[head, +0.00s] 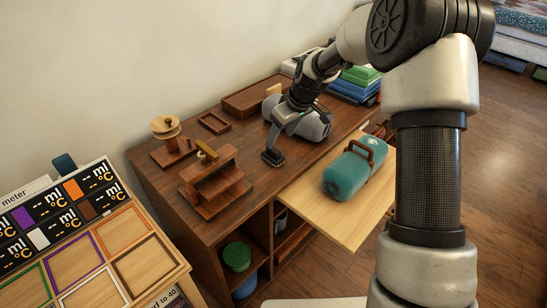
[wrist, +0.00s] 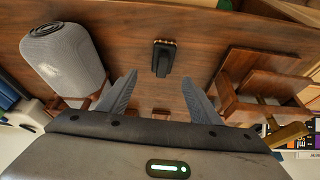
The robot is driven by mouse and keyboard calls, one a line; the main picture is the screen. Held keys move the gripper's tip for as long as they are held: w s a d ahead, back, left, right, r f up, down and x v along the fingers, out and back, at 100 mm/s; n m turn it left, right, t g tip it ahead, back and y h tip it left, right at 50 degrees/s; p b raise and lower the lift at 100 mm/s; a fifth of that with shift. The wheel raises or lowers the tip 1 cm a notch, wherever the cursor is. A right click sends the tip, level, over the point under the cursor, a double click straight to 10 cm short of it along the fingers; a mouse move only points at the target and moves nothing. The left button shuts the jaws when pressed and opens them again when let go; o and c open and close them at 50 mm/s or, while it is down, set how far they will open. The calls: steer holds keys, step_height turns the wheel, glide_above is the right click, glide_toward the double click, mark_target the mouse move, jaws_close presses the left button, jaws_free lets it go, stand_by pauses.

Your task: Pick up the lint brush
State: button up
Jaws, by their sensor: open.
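The lint brush (head: 273,157) is a small black brush on the brown wooden cabinet top, near its front edge. In the wrist view the black brush (wrist: 163,58) shows with a brownish strip at its far end and its narrow dark handle towards me. My gripper (wrist: 159,76) is open and empty. Its two grey fingers are spread to the left and right of the brush's line, with the brush just beyond the fingertips. In the head view my gripper (head: 276,136) hangs just above and behind the brush, partly overlapping a grey roll. Contact cannot be told.
The grey roll (wrist: 62,58) lies close to the left in the wrist view. A wooden stand (head: 215,185) and a spool holder (head: 170,140) stand left of the brush in the head view. A teal rolled bundle (head: 350,176) lies on the pulled-out board (head: 300,205).

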mark_target(274, 148)
steer(key=x, duration=0.5)
steer(key=b+x, duration=0.1)
steer(key=x, duration=0.3)
steer(key=shift+a+b, duration=0.3)
steer(key=shift+b, duration=0.05)
steer(key=shift+s, duration=0.1)
steer(key=shift+c, duration=0.2)
steer(key=c, duration=1.1)
